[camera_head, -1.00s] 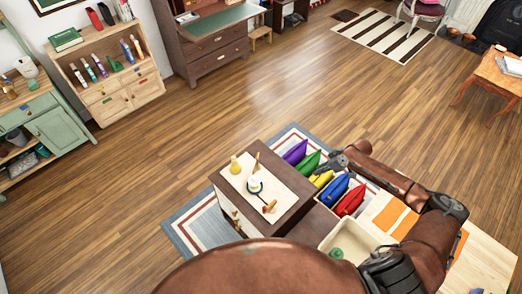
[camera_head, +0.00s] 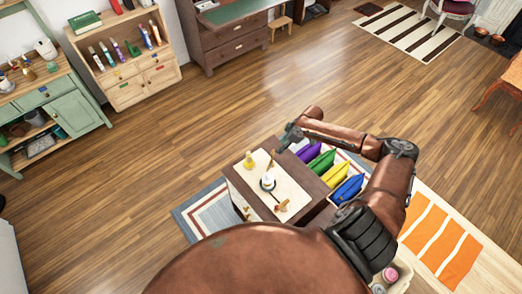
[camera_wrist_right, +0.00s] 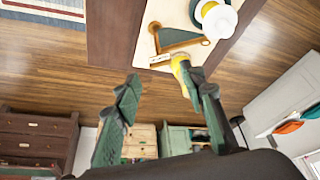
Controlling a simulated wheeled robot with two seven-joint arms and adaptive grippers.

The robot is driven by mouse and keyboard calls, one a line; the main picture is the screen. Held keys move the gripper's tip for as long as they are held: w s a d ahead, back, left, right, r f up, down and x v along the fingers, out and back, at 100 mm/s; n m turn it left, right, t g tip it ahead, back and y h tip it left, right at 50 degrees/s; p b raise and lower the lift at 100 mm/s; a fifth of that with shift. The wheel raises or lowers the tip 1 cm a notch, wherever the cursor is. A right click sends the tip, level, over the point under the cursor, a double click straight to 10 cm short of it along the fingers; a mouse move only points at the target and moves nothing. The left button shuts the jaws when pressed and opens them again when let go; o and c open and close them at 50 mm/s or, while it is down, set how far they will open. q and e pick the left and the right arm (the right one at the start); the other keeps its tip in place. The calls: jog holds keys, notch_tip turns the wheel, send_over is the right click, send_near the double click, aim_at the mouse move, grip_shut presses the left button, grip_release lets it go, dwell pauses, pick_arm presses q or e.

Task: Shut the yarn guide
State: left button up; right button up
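A low dark-brown cabinet (camera_head: 238,186) with a cream top panel stands in front of me. On the panel are a slim wooden piece (camera_head: 270,159), a yellow cone-shaped item (camera_head: 249,160), a white spool (camera_head: 268,181) on a dark round base, and another wooden piece (camera_head: 282,206). I cannot tell for sure which is the yarn guide. In the right wrist view a wooden triangular piece (camera_wrist_right: 170,38) lies beside the spool (camera_wrist_right: 218,18). My right gripper (camera_wrist_right: 162,80) is open and empty by the cabinet's far edge; one fingertip overlaps the yellow item (camera_wrist_right: 180,62). My left gripper is not in view.
Purple (camera_head: 310,152), green (camera_head: 322,162), yellow (camera_head: 335,174) and blue (camera_head: 348,188) pouches stand right of the cabinet, beneath my right arm. A bin (camera_head: 402,275) with small items is at the lower right. The wooden floor beyond the cabinet is clear.

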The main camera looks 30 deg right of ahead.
aim_at(273, 152)
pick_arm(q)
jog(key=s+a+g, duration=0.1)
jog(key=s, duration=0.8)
pick_arm(e)
jog(key=shift+o, duration=0.6)
jog(key=shift+w+a+f, duration=0.4)
jog(key=shift+w+f, duration=0.2)
jog(key=shift+w, duration=0.05)
jog(key=x, duration=0.6)
jog(key=shift+w+p, duration=0.1)
jog(key=shift+p, duration=0.25)
jog(key=shift+w+f, duration=0.1)
jog(key=shift+f, duration=0.15)
jog(key=shift+a+f, duration=0.1)
jog(key=shift+c, duration=1.6)
jog(key=c, duration=0.6)
grip_shut()
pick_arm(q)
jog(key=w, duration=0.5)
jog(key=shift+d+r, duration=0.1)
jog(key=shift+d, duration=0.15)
pick_arm(e)
jog(key=shift+w+a, duration=0.1)
